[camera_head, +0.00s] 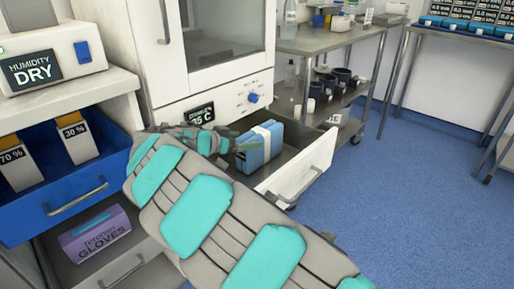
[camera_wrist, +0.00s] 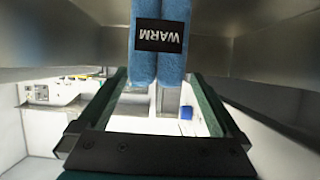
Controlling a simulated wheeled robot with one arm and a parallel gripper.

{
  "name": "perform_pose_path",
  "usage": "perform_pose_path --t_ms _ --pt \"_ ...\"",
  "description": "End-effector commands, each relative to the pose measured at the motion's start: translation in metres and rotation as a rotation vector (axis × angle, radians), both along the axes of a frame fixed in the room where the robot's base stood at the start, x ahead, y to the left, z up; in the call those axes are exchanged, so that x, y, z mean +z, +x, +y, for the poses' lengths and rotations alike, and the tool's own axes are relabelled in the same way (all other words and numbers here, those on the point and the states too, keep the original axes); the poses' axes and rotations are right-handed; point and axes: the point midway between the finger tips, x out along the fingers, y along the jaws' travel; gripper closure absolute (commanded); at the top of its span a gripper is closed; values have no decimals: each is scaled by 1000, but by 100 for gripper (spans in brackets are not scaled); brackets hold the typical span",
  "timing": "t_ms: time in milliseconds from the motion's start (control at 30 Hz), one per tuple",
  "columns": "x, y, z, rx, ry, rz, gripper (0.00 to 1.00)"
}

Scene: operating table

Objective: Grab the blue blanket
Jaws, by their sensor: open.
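The blue blanket (camera_head: 262,146) is a folded bundle with a white band, in the open white drawer (camera_head: 318,158) under the warming cabinet. In the wrist view the blanket (camera_wrist: 172,68) shows as two blue folds with a black tag reading "WARM" upside down. My gripper (camera_head: 236,142) is at the left side of the blanket in the head view, partly hidden by my arm. In the wrist view my gripper (camera_wrist: 158,78) is open, with one green finger on each side of the blanket's near end. I cannot tell whether either finger touches it.
Metal drawer walls (camera_wrist: 60,40) rise close on both sides of the blanket. A steel cart (camera_head: 335,45) stands behind. The blue floor (camera_head: 430,190) at right is clear.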

Motion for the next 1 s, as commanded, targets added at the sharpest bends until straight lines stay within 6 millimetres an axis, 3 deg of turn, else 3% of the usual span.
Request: perform_pose_path --t_ms 400,767,1000 --pt "-19 35 -34 -1 -1 5 0" --pt "-23 43 -40 1 1 2 0" --pt "-23 43 -40 1 1 2 26"
